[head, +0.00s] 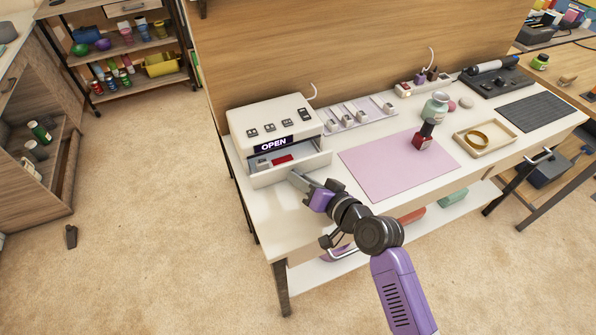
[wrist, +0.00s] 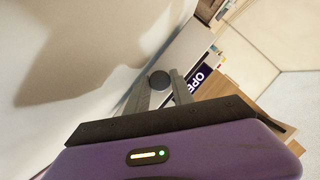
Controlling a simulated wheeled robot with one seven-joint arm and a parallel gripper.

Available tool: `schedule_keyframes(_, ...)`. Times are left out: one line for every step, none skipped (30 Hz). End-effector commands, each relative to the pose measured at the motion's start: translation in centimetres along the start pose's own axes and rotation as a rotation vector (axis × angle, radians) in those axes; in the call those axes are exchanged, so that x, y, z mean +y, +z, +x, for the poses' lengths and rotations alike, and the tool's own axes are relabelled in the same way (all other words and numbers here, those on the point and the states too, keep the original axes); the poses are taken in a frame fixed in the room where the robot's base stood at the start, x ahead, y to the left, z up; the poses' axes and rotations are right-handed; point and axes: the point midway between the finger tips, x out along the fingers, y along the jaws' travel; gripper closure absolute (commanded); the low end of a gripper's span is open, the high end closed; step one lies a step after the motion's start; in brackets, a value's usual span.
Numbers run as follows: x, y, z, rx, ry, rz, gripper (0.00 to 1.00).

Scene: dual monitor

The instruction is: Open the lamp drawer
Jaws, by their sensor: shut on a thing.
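The white lamp unit (head: 262,112) stands at the left end of the workbench. Its display (head: 273,144) reads OPEN, and part of the display shows in the wrist view (wrist: 205,82). The lamp drawer (head: 268,180) is pulled out below it, with a red piece (head: 281,160) and a small grey piece inside. My gripper (head: 297,177) is at the drawer's front face. In the wrist view, the fingers (wrist: 158,92) are shut on the round dark drawer knob (wrist: 158,79). The fingers hide the knob in the head view.
A pink mat (head: 385,165) lies right of the drawer, with a red-based device (head: 422,141) on it. A strip of small metal parts (head: 360,114) lies behind. A tray with a ring (head: 486,139) is further right. The bench top in front of the drawer is clear.

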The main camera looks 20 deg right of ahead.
Motion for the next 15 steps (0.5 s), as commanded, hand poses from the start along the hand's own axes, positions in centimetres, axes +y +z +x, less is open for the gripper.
schedule_keyframes(0.1, 0.5, -1.2, -0.003, 0.003, 0.001, 1.0)
schedule_keyframes(0.1, 0.8, -1.9, -0.003, 0.003, 0.0, 1.0)
schedule_keyframes(0.1, 1.1, -2.6, -0.003, 0.003, 0.0, 1.0)
schedule_keyframes(0.1, 1.3, -3.2, -0.003, 0.004, 0.0, 1.0)
schedule_keyframes(0.1, 1.5, -3.6, -0.003, 0.003, 0.0, 1.0)
schedule_keyframes(0.1, 1.8, -4.3, -0.003, 0.003, 0.0, 1.0)
schedule_keyframes(0.1, 1.9, -4.6, -0.002, 0.002, 0.0, 1.0)
schedule_keyframes(0.1, 2.1, -5.0, -0.002, 0.003, 0.001, 1.0)
schedule_keyframes(0.1, 2.2, -5.3, -0.002, 0.003, 0.0, 1.0)
schedule_keyframes(0.1, 2.3, -5.5, -0.001, 0.002, 0.0, 1.0)
schedule_keyframes(0.1, 2.3, -5.7, -0.001, 0.002, 0.0, 1.0)
schedule_keyframes(0.1, 2.4, -5.9, -0.001, 0.002, 0.0, 1.0)
schedule_keyframes(0.1, 2.4, -5.9, 0.0, 0.002, 0.0, 1.0)
schedule_keyframes(0.1, 2.4, -6.0, 0.0, 0.002, 0.0, 1.0)
schedule_keyframes(0.1, 2.4, -6.0, 0.0, 0.002, 0.0, 1.0)
